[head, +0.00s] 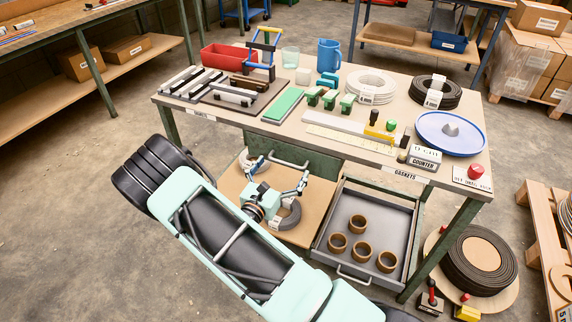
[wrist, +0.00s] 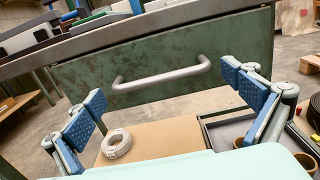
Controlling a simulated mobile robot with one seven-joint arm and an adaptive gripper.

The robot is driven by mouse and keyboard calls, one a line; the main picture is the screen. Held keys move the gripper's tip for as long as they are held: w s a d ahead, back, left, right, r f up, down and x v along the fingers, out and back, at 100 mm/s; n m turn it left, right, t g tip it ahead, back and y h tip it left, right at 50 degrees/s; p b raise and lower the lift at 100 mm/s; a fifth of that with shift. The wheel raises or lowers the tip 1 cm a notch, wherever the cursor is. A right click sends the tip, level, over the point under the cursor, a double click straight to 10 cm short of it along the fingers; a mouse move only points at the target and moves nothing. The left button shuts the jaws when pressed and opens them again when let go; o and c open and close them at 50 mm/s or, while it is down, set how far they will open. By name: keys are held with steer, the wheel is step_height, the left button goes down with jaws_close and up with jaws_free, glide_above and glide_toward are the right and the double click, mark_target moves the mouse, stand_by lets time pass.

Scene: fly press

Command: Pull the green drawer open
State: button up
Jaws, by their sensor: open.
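The green drawer (wrist: 80,78) is under the bench top, its worn green front flush and apparently shut. Its front also shows in the head view (head: 318,168), partly behind my gripper. A grey bar handle (wrist: 160,78) runs across the front; it also shows in the head view (head: 289,160). My gripper (wrist: 165,92) is open and empty, its blue-padded fingers spread wide, one to each side of the handle. In the head view my gripper (head: 278,178) is just in front of the drawer. Whether the fingers touch the drawer front is unclear.
A grey tray (head: 330,222) with a front handle holds several brown rings, low to the right. A lower board (head: 232,185) carries coils beneath my gripper. The bench top (head: 235,112) is crowded.

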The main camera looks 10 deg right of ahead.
steer(key=shift+x, duration=1.05)
steer(key=c, duration=1.4)
steer(key=p+v, duration=0.2)
steer(key=v, duration=2.1)
steer(key=shift+d, duration=0.1)
steer(key=o, duration=1.4)
